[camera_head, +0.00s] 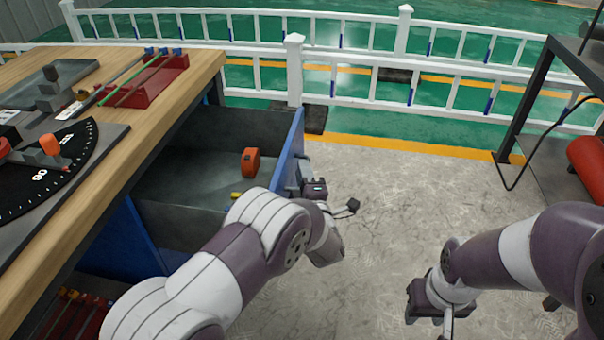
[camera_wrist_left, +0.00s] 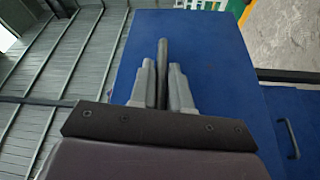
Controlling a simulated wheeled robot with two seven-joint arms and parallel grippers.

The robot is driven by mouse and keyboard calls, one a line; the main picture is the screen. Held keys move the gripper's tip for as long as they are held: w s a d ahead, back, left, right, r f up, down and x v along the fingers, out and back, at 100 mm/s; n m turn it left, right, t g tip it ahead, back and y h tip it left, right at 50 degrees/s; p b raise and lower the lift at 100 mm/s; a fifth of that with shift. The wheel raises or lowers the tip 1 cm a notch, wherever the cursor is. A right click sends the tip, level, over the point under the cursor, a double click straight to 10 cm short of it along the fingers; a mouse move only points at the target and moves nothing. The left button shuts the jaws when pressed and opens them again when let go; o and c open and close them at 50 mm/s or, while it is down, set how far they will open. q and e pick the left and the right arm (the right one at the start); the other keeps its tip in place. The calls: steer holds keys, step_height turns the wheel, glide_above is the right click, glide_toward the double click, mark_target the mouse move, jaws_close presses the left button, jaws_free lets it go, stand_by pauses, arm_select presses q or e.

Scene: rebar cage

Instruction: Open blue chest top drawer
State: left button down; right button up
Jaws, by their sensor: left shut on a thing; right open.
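The top drawer of the blue chest (camera_head: 140,240) is pulled well out from under the wooden bench, and its grey inside shows. Its blue front panel (camera_head: 291,140) faces right and also fills the middle of the left wrist view (camera_wrist_left: 215,60). My left gripper (camera_head: 314,186) is at the outer face of that panel. In the left wrist view its fingers (camera_wrist_left: 162,85) are closed around the drawer's upright grey handle (camera_wrist_left: 162,55). My right gripper (camera_head: 435,305) is open and empty over the floor, apart from the chest.
An orange tape measure (camera_head: 250,161) lies in the drawer. The wooden bench top (camera_head: 190,75) carries tools and a red rack (camera_head: 150,82). A white fence (camera_head: 295,75) stands behind. A dark metal frame (camera_head: 525,100) is at right. The concrete floor (camera_head: 400,195) between is clear.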

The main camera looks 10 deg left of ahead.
arm_select(q)
steer(key=c, duration=1.2)
jaws_free()
steer(key=shift+o, duration=0.2)
steer(key=p+v, duration=0.2)
steer(key=v, duration=1)
steer(key=shift+s+p, duration=0.35)
steer(key=shift+p, duration=0.05)
steer(key=shift+f, duration=0.1)
